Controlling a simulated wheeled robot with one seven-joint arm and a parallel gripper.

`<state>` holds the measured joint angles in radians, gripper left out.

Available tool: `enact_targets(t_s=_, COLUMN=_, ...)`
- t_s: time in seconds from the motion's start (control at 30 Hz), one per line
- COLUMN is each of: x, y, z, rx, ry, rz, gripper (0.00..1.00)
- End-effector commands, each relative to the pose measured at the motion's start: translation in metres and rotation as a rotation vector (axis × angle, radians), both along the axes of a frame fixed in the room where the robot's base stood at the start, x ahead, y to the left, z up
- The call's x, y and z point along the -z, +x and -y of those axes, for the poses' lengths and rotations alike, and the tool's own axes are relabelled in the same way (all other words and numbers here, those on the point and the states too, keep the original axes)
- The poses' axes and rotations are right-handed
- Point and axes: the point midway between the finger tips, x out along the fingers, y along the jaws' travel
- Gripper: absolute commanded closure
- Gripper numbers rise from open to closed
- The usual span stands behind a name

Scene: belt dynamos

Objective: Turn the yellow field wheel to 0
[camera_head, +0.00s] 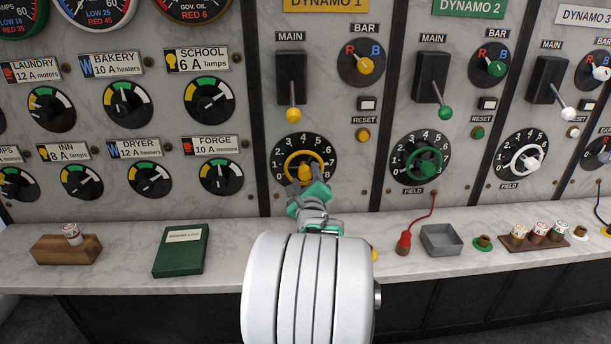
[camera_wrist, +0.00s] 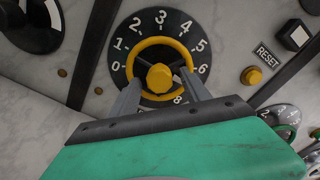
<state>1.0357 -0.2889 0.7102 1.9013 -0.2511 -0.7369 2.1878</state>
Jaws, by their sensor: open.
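The yellow field wheel (camera_head: 304,152) sits on a black dial numbered from 0 upward, on the panel under the DYNAMO 1 sign. In the wrist view the yellow wheel (camera_wrist: 160,42) shows as a ring with a yellow knob in its middle. My gripper (camera_head: 306,188) is open at the lower part of the wheel. In the wrist view my gripper's two grey fingers (camera_wrist: 162,95) stand apart, one on each side below the knob, overlapping the lower ring. I cannot tell whether they touch it. The wheel's reading is unclear; my fingers cover part of the lower dial.
A yellow reset button (camera_head: 362,135) is right of the dial, with the yellow-tipped main lever (camera_head: 293,100) above. The green field wheel (camera_head: 428,160) is to the right. A green book (camera_head: 180,250), red plug (camera_head: 403,243) and grey tray (camera_head: 442,240) are on the shelf below.

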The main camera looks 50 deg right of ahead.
Motion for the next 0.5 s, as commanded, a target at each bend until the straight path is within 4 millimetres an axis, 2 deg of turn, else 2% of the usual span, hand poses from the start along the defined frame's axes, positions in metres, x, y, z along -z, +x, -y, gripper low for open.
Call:
enact_targets(t_s=0.3, x=0.0004, y=0.0042, z=0.0042, rx=-0.001, ry=0.000, rz=-0.001, gripper=0.46)
enact_targets(t_s=0.5, x=0.0003, y=0.0041, z=0.0040, rx=-0.001, ry=0.000, rz=-0.001, gripper=0.62)
